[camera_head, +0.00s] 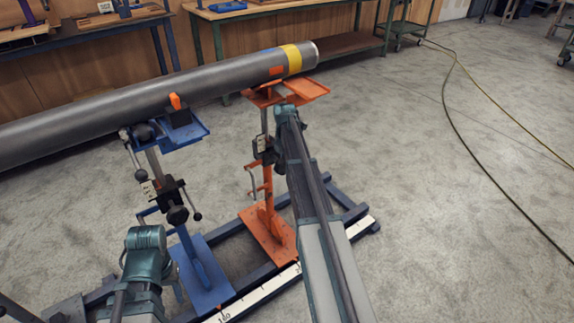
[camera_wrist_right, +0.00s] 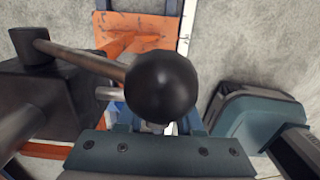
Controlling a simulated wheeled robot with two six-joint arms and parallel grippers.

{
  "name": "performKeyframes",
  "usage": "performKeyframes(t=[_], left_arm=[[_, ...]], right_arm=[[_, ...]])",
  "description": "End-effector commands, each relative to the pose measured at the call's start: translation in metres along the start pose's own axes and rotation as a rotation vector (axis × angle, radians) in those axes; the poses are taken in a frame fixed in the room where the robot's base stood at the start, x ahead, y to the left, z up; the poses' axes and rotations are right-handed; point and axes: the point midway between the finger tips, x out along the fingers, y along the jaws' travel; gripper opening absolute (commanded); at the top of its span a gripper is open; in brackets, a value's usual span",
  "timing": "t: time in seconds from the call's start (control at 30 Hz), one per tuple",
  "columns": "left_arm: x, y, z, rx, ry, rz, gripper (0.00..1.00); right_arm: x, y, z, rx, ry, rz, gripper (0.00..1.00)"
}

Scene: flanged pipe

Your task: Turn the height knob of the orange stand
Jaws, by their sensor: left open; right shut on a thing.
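The orange stand (camera_head: 270,222) stands under the pipe's right end. Its black clamp block (camera_head: 264,145) and a crank show on its post. My right arm (camera_head: 305,180) crosses in front of the stand and hides part of it. In the right wrist view, my right gripper (camera_wrist_right: 160,125) is shut on a black ball knob (camera_wrist_right: 162,86) on a metal rod beside a dark block. Its fingertips are mostly hidden behind the ball. My left arm (camera_head: 145,240) is low at the left, in front of the blue stand. Its gripper is open and empty, its fingertips hard to make out.
The grey pipe (camera_head: 190,90) with a yellow band lies across the blue stand (camera_head: 204,270) and the orange one. Both stands sit on a dark rail frame with a white scale (camera_head: 285,278). Workbenches line the back wall. The floor at right is open, with a hose (camera_head: 480,110).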

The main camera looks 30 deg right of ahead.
Motion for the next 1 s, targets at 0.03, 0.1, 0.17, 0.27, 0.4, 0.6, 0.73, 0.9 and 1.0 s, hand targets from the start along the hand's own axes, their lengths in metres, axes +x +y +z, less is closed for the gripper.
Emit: performKeyframes(t=[0.03,0.1,0.17,0.27,0.4,0.6,0.73,0.9,1.0], left_arm=[[0.000,0.000,0.000,0.000,0.000,0.000,0.50],[0.000,0.000,0.000,0.000,0.000,0.000,0.50],[0.000,0.000,0.000,0.000,0.000,0.000,0.50],[0.000,0.000,0.000,0.000,0.000,0.000,0.50],[0.000,0.000,0.000,0.000,0.000,0.000,0.50],[-0.004,0.000,0.000,0.000,0.000,0.000,0.50],[-0.013,-0.001,0.001,0.000,0.000,0.000,0.50],[-0.033,-0.003,0.002,0.000,0.000,0.001,0.50],[-0.048,-0.004,0.003,0.000,0.000,0.001,0.50]], right_arm=[[0.000,-0.001,0.000,0.000,0.000,-0.001,0.40],[0.000,-0.001,0.000,0.000,0.000,-0.001,0.53],[0.000,-0.001,0.000,0.000,-0.001,-0.001,0.64],[0.000,-0.001,0.000,0.000,-0.001,0.000,0.65],[0.000,0.000,0.000,0.000,-0.001,0.000,0.65],[-0.004,0.000,0.000,0.000,-0.001,0.000,0.65],[-0.013,0.000,0.000,0.000,-0.001,0.000,0.65],[-0.033,0.000,0.000,0.000,-0.001,0.000,0.65],[-0.048,0.000,0.000,0.000,-0.001,0.000,0.65]])
